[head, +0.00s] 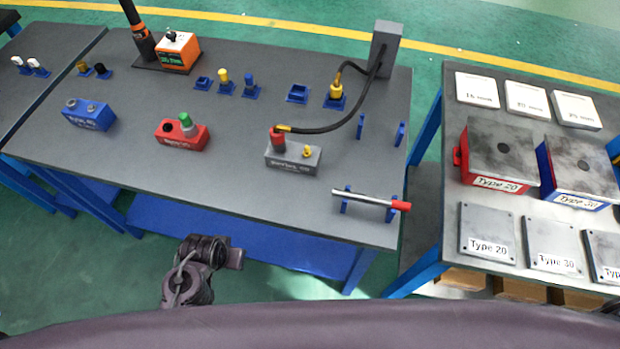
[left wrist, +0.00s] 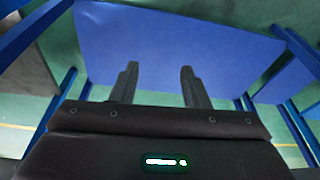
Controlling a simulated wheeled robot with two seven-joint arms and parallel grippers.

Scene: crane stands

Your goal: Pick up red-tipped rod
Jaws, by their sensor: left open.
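The red-tipped rod (head: 368,197) is a thin silver bar with a red end at its right. In the head view it lies across two small blue holders near the front right corner of the middle grey table (head: 230,190). In the left wrist view my left gripper (left wrist: 158,82) is open, with nothing between its two dark fingers. It faces a blue panel under a table, and the rod does not show there. A dark part of my arm shows in front of the table in the head view, apart from the rod. My right gripper is not in view.
A grey block (head: 293,159) with a cable stands behind the rod. Red (head: 181,135) and blue (head: 89,115) blocks sit further left. Two upright blue holders (head: 361,127) stand behind the rod. A second table (head: 450,220) with boxes and plates is at right, across a gap.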

